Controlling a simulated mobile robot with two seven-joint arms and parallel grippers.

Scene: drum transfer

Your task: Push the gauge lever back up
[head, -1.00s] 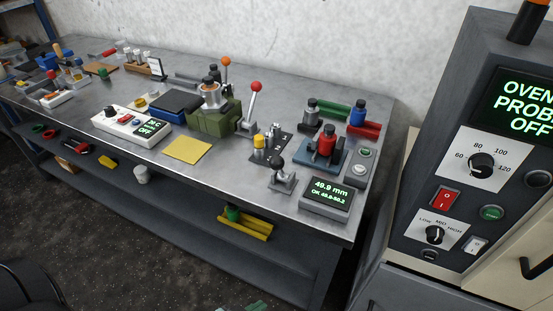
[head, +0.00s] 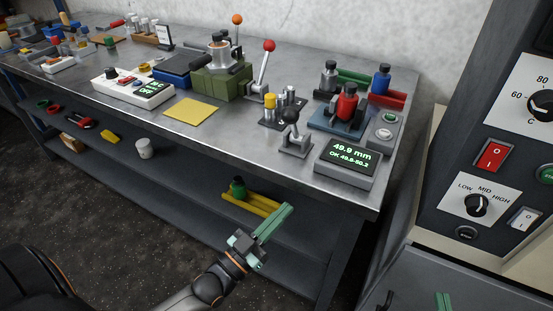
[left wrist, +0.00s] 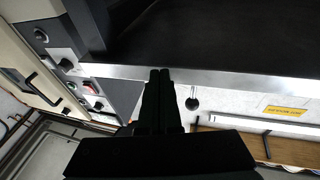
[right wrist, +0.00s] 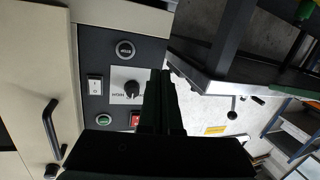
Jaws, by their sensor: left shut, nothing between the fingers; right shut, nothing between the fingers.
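The gauge display (head: 347,162) stands at the front right corner of the bench and reads 49.9 mm, OK 49.8-50.2. Just left of it is a small grey stand (head: 296,148) with a short lever ending in a black ball (head: 292,117). The ball is above the stand; the lever's exact tilt is hard to tell. My left gripper (head: 286,210) is shut and empty, below and in front of the bench edge. My right gripper (head: 444,299) is shut and empty at the bottom right edge, in front of the oven cabinet. Neither touches the gauge.
A red bottle (head: 347,102) on a blue base stands behind the display, with a grey button box (head: 384,130) beside it. A red-knobbed lever (head: 269,46) rises further back. The oven panel (head: 478,204) is at the right. A lower shelf holds a yellow rack (head: 250,206).

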